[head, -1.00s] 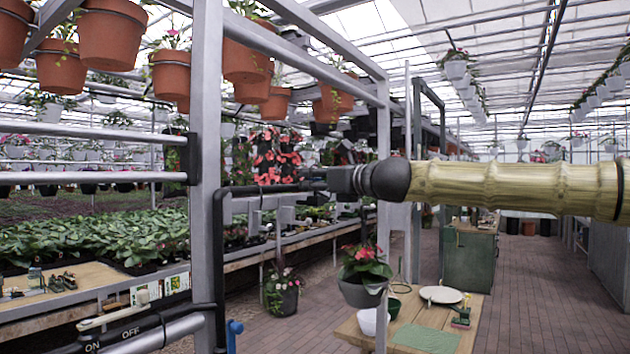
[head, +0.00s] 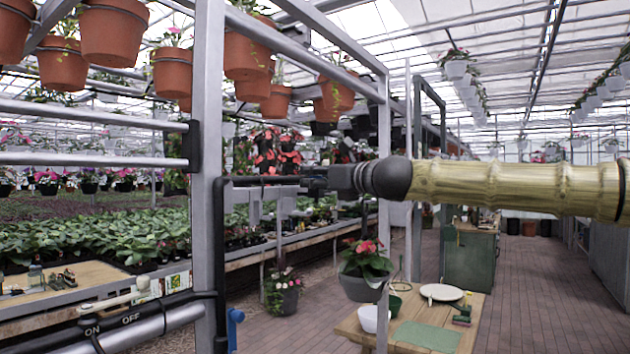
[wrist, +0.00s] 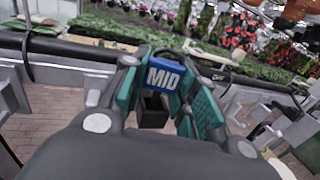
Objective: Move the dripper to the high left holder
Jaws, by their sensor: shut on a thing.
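My gripper (wrist: 160,95) shows in the wrist view with teal finger pads on both sides of a blue block marked MID, which I take for the dripper (wrist: 164,76). The gripper is shut on it. A dark square part (wrist: 153,111) shows just below the block; I cannot tell if it belongs to it. In the head view my gripper (head: 316,180) is small and dark at the far end of my arm, by the end of a horizontal black pipe (head: 262,181). The dripper is not distinct there. I cannot identify the high left holder.
A grey metal post (head: 208,130) stands close on the left, with grey rails (head: 90,160) joined to it. A pipe (head: 150,330) marked ON and OFF runs low. Clay pots (head: 112,32) hang above.

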